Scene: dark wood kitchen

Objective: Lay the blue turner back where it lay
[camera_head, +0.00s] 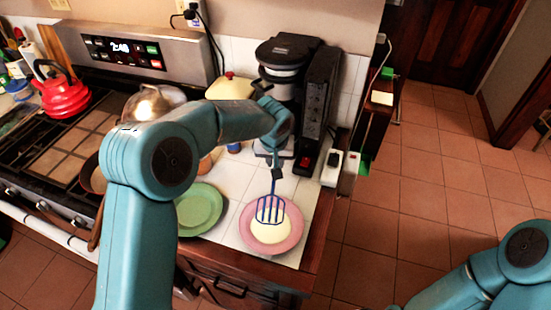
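The blue turner (271,209) has a slotted head and a thin handle. It hangs head down over the pink plate (247,238) at the counter's front right. A white round food piece (272,232) lies on the plate, partly behind the turner's head. I cannot tell whether the head touches it. My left gripper (277,172) is above the plate, small and dark, and appears shut on the turner's upper handle. My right arm shows at the lower right, over the floor; its gripper is out of the picture.
A green plate (199,208) is left of the pink plate. A black coffee maker (300,85) stands behind, with a white power strip (331,168) beside it. A stove with a red kettle (62,92) is at the left. Open tiled floor lies right of the counter.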

